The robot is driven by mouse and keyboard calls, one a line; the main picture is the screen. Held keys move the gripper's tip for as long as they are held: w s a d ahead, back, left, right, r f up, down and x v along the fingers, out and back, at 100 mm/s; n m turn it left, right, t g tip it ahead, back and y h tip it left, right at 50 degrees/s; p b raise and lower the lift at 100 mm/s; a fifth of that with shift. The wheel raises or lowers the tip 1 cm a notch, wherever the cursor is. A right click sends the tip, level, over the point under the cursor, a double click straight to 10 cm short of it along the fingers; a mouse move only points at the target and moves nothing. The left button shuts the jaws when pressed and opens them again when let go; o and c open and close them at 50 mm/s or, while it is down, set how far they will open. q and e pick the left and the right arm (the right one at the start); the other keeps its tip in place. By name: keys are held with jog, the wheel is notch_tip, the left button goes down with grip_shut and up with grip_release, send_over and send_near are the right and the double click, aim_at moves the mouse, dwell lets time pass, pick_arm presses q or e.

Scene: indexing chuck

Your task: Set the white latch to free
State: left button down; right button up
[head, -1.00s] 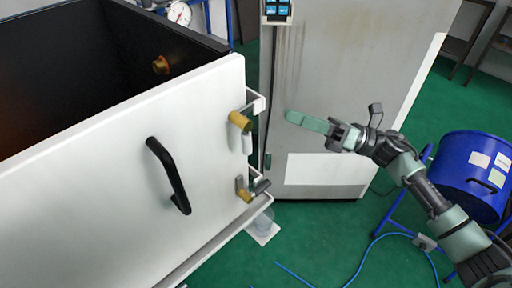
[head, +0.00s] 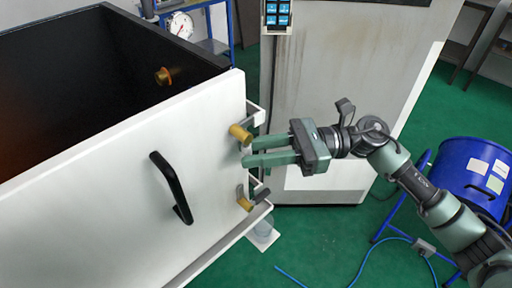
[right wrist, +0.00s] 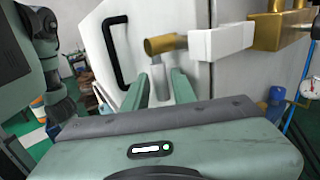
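The upper latch has a brass pivot (head: 240,133) near the free edge of the big white door (head: 110,190). In the right wrist view the brass pivot (right wrist: 163,44) has a short pale lever (right wrist: 159,80) hanging down from it. My right gripper (head: 249,152) is open at the door edge, just below the brass pivot. In the right wrist view its two fingers (right wrist: 161,82) stand on either side of the lever, with gaps showing. In the head view the fingers largely hide the lever. My left gripper is not in view.
A second latch with a brass pivot (head: 245,204) and dark lever (head: 262,196) sits lower on the door edge. A black handle (head: 172,188) is on the door. A grey cabinet (head: 340,60) stands behind, a blue drum (head: 465,175) at right.

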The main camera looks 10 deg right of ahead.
grip_shut()
dwell(1.4)
